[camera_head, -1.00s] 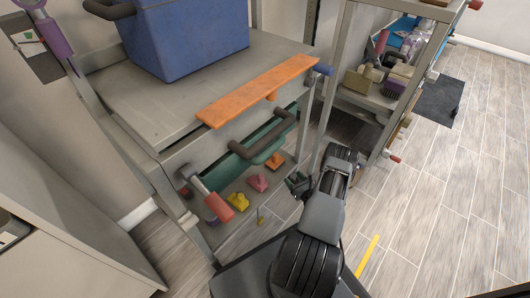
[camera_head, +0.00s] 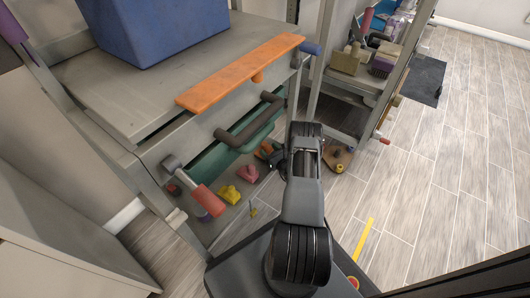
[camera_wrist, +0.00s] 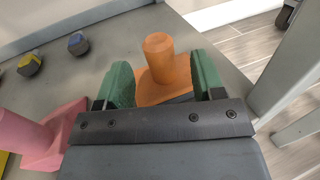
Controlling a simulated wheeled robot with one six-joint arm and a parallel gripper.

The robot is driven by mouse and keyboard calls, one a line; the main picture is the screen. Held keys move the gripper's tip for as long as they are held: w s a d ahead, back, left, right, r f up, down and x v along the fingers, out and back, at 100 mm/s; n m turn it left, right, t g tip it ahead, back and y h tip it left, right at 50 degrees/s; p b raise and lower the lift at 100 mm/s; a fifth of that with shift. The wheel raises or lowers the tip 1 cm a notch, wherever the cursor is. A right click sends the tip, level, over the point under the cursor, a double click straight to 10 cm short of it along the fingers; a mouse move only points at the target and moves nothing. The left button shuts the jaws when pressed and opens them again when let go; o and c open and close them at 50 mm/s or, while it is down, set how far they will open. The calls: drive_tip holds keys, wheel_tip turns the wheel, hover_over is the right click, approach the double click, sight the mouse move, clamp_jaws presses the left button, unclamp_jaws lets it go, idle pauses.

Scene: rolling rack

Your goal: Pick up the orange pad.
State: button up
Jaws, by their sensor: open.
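The orange pad, a flat base with an upright round knob (camera_wrist: 160,58), stands on a grey shelf in the wrist view. My gripper (camera_wrist: 163,82) is open, with its green fingers on the left and right of the pad. The knob is ahead of the fingers' gap, and I see no grip on it. The near part of the pad is hidden by my gripper. In the head view my gripper (camera_head: 272,154) is low by the rack's lower shelf, partly hidden by my arm, and the pad is hard to make out there.
A pink pad (camera_head: 249,174) and a yellow pad (camera_head: 229,195) stand left of my gripper on the lower shelf. Above are a green drawer (camera_head: 230,148) with a dark handle, an orange board (camera_head: 240,75) and a blue bin (camera_head: 160,25). A rack post stands close on the right.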

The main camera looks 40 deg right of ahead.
sight(266, 148)
drive_tip(key=w+b, duration=0.1)
drive_tip(key=w, duration=0.2)
drive_tip(key=shift+w+f+b, duration=0.15)
drive_tip(key=shift+w+b, duration=0.15)
drive_tip(key=shift+w, duration=0.15)
clamp_jaws()
